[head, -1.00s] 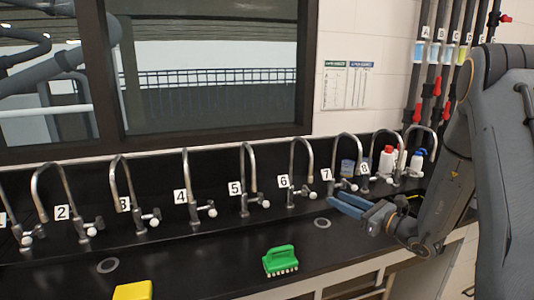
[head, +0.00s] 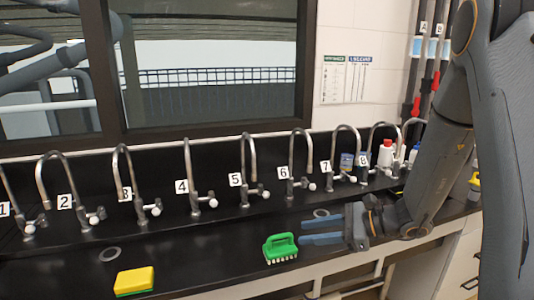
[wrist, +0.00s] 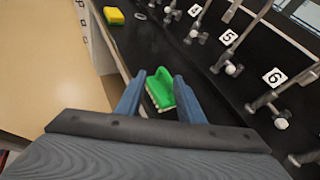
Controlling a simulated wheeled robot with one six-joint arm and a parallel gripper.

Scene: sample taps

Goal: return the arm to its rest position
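My gripper (head: 302,232) is above the front part of the black counter, its two blue fingers pointing left. In the wrist view my gripper (wrist: 156,82) shows its fingers spread apart with nothing held between them. A green brush (head: 280,247) lies on the counter just left of the fingertips. In the wrist view the green brush (wrist: 160,88) shows in the gap between the fingers, beyond them. My arm reaches in from the right side and hides part of the counter's right end.
Numbered curved taps, such as tap 6 (head: 309,160), stand along the back of the black counter (head: 200,255). A yellow sponge (head: 134,281) lies at the front left. A red-capped white bottle (head: 386,155) stands near tap 8. The counter between sponge and brush is clear.

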